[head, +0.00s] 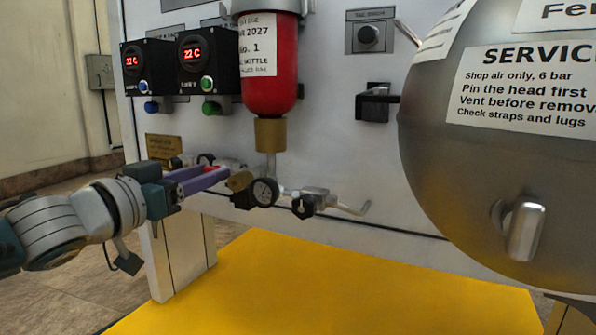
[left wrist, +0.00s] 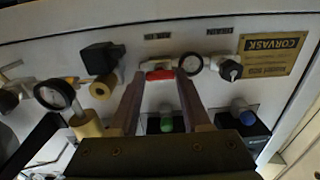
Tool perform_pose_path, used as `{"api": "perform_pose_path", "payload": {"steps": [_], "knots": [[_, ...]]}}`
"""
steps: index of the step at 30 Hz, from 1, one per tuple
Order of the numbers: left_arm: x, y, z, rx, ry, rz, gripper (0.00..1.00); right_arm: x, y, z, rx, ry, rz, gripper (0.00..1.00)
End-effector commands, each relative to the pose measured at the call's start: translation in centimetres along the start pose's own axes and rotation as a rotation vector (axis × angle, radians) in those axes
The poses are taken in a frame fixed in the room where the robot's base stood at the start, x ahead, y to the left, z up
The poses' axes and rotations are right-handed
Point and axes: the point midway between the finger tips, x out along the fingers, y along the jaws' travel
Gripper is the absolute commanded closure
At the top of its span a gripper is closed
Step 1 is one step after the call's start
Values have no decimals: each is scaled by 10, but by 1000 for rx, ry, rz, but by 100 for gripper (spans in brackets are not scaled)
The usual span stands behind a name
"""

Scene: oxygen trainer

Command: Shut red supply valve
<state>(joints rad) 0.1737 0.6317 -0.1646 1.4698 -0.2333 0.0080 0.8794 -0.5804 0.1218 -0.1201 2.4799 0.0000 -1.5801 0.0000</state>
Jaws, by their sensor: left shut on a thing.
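The red supply valve's handle (head: 211,169) sits low on the white panel, left of the brass fitting under the red bottle. It is mostly covered by my fingers in the head view. In the left wrist view the red handle (left wrist: 160,75) lies crosswise between the two fingertips. My left gripper (head: 216,174) has its purple fingers on either side of the handle and is shut on it; it also shows in the left wrist view (left wrist: 160,81). The valve body behind is mostly hidden. My right gripper is not in view.
A gauge (head: 263,192) and a black-knobbed valve (head: 303,206) are close right of the fingers. The red bottle (head: 270,65) hangs above. A large grey tank (head: 450,190) fills the right. The yellow surface (head: 300,290) below is clear.

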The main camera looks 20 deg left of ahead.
Motion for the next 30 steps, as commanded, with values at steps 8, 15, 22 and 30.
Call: {"api": "perform_pose_path", "payload": {"steps": [8, 15, 22, 30], "knots": [[0, 0, 0, 0, 0, 0, 100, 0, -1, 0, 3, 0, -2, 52], [0, 0, 0, 25, 0, 0, 100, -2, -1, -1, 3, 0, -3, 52], [0, 0, -2, 137, -1, -1, 100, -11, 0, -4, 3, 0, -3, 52], [0, 0, -2, 373, -2, -1, 100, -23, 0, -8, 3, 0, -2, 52]]}}
